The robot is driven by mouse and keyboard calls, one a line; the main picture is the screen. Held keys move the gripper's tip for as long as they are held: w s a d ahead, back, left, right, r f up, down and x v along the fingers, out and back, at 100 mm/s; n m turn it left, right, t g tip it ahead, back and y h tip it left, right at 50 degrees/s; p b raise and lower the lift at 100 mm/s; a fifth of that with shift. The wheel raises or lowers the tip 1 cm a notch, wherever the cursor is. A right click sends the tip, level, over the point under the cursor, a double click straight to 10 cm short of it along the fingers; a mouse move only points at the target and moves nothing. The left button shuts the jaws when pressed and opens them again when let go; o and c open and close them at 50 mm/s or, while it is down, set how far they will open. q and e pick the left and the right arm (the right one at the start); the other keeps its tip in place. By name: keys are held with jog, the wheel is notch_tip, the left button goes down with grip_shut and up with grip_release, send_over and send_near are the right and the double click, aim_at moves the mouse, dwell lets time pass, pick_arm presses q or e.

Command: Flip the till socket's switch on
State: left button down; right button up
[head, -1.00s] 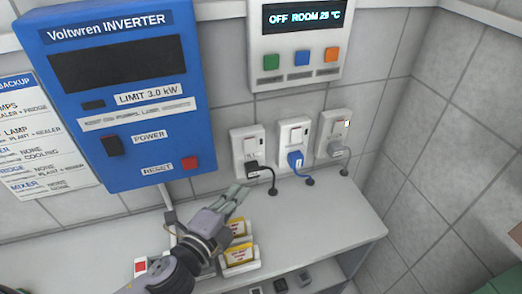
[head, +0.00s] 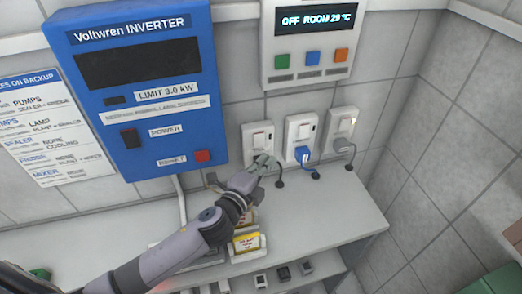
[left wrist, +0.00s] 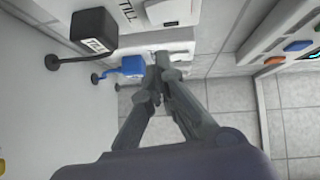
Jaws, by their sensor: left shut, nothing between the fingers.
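The till socket (head: 258,133) is the leftmost of three white wall sockets in the head view. In the left wrist view its plate (left wrist: 135,18) reads TILL and shows a pale rocker (left wrist: 174,9); I cannot tell its position. Its black plug (left wrist: 96,32), also labelled TILL, is in it with a black cable. My left gripper (head: 264,161) is shut and empty, its tips in front of the socket's lower part, hiding the plug in the head view. In the left wrist view the closed fingertips (left wrist: 160,66) point towards the row of sockets; contact is unclear. My right gripper is not in view.
A middle socket (head: 301,129) holds a blue plug (head: 303,154), and a right socket (head: 342,122) holds a grey one. A blue inverter (head: 140,90) and a room control panel (head: 311,65) hang above. Below is a grey counter (head: 330,205) with yellow-labelled packets (head: 247,243).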

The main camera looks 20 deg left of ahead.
aim_at(259, 140)
pick_arm(q)
jog(key=w, duration=0.1)
jog(key=a, duration=0.1)
jog(key=w+a, duration=0.1)
jog(key=shift+w+a+f+p, duration=0.15)
jog(key=shift+w+f+p, duration=0.1)
jog(key=shift+w+p, duration=0.1)
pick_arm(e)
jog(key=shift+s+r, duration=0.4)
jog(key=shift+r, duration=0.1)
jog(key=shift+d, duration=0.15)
pick_arm(q)
jog(key=b, duration=0.2)
jog(key=shift+w+a+f+m+t+b, duration=0.15)
jog(key=shift+w+a+m+t+b, duration=0.05)
jog(key=shift+w+m+t+b, duration=0.15)
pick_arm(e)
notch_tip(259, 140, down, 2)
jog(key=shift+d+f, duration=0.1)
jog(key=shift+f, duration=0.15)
